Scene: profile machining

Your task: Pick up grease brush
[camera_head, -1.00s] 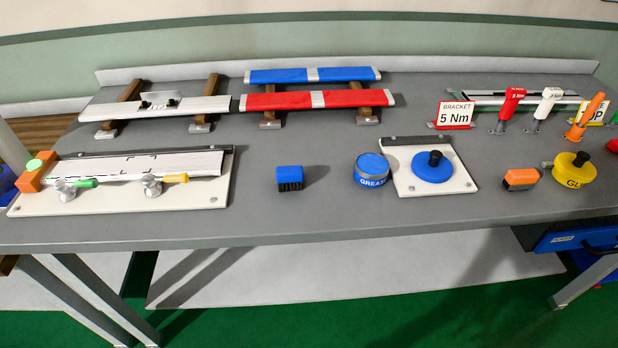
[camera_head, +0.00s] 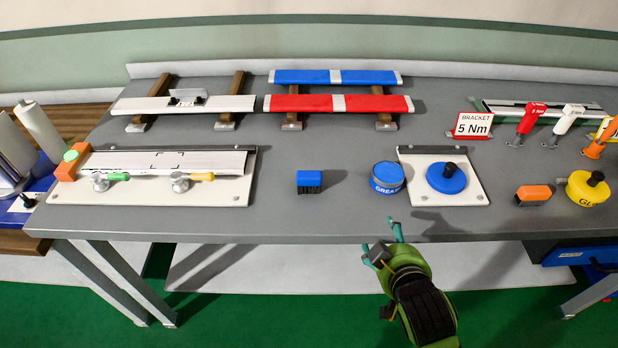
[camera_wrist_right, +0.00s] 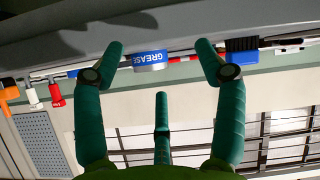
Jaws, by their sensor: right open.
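The grease brush, a blue block with black bristles (camera_head: 309,178), stands bristles down on the grey table, left of the blue grease tin (camera_head: 387,179). My right gripper (camera_head: 382,243) is in front of the table's front edge, to the right of the brush and apart from it. Its green fingers (camera_wrist_right: 158,50) are spread and empty in the right wrist view. That view is upside down; the GREASE tin (camera_wrist_right: 150,62) shows between the fingertips and the dark-bristled brush (camera_wrist_right: 242,44) beside one fingertip. My left gripper is not in view.
A white plate with a blue round lid (camera_head: 446,178) lies right of the tin. An orange brush (camera_head: 534,193) and yellow glue tin (camera_head: 588,188) stand farther right. A clamping board (camera_head: 230,190) is at left. Red and blue profiles (camera_head: 352,103) lie behind. The table around the blue brush is clear.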

